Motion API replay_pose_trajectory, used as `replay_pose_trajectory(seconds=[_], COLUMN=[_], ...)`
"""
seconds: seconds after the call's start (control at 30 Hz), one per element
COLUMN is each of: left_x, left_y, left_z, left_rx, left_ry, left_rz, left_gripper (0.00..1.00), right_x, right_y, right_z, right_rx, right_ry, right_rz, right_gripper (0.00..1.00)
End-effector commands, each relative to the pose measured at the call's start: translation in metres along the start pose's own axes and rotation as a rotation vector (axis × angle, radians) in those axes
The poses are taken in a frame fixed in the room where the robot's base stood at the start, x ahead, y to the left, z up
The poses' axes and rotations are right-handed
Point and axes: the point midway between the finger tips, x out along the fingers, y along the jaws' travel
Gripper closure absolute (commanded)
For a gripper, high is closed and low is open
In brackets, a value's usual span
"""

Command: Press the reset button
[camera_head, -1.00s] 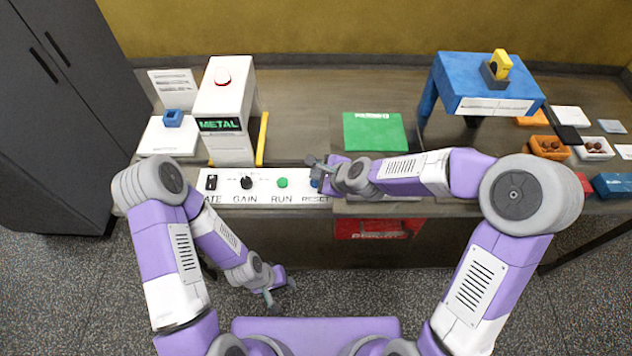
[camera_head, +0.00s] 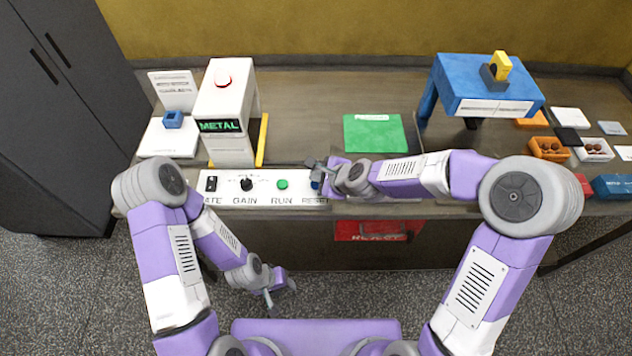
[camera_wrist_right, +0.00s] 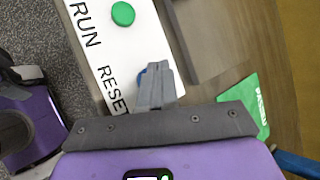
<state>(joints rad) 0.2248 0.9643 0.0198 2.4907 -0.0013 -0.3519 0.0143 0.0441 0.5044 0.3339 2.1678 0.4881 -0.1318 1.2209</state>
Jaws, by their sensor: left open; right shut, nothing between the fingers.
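The white control panel (camera_head: 220,187) lies along the table's front edge, with a RUN and a RESET label. The blue reset button (camera_head: 315,184) is at its right end, mostly hidden by my right gripper (camera_head: 312,164). In the right wrist view a sliver of the blue button (camera_wrist_right: 142,76) shows beside the shut fingers (camera_wrist_right: 155,82) of my right gripper. The fingertips are over or against the button; I cannot tell whether they touch it. My left gripper (camera_head: 280,292) is open and empty, low in front of the table and away from the panel.
The green run button (camera_head: 282,184) and black gain knob (camera_head: 246,184) sit left of the reset button. The white metal detector (camera_head: 224,110) stands behind the panel. A green mat (camera_head: 374,132) lies behind my right forearm. A red reject bin (camera_head: 372,230) is below the table edge.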

Motion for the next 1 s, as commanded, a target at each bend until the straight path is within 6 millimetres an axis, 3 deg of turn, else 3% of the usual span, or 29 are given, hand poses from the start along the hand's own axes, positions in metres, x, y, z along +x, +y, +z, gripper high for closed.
replay_pose_trajectory(seconds=[0.7,1.0], left_x=[0.0003,0.0099], left_y=[-0.0001,-0.0037], left_z=[0.0,-0.0004], left_rx=[0.0,0.0], left_ry=[0.0,0.0], left_rz=[0.0,0.0], left_gripper=[0.57,0.57], right_x=[0.0002,0.0065], right_y=[0.0001,0.0046], right_z=[-0.0001,-0.0047], right_rx=[0.0,-0.001], right_ry=[0.0,0.0], right_rz=[0.0,0.0], right_gripper=[1.0,1.0])
